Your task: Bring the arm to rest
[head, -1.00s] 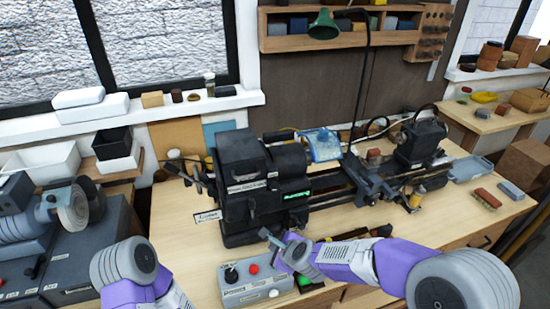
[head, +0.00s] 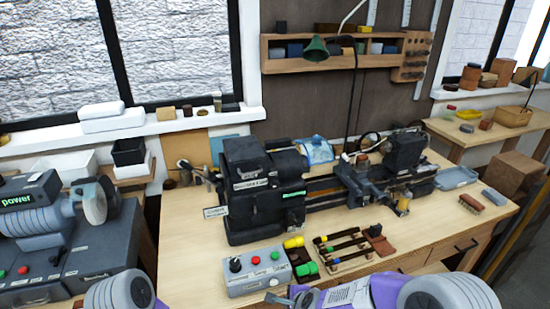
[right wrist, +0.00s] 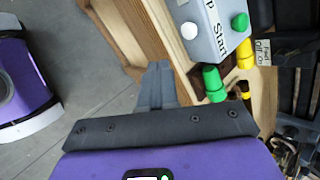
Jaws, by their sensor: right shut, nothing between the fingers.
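My right arm, purple and grey, lies along the bottom edge of the head view. Its gripper (head: 292,299) is in front of the bench's near edge, just below the grey control box (head: 258,270). In the right wrist view the gripper's fingers (right wrist: 157,82) are together and empty. They are over the bench edge and floor, beside the control box (right wrist: 213,30).
A black lathe (head: 262,200) stands on the wooden bench (head: 185,262). Green and yellow pieces (head: 305,268) and a rack of dark tools (head: 345,250) lie right of the control box. A grinder (head: 45,228) stands at left.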

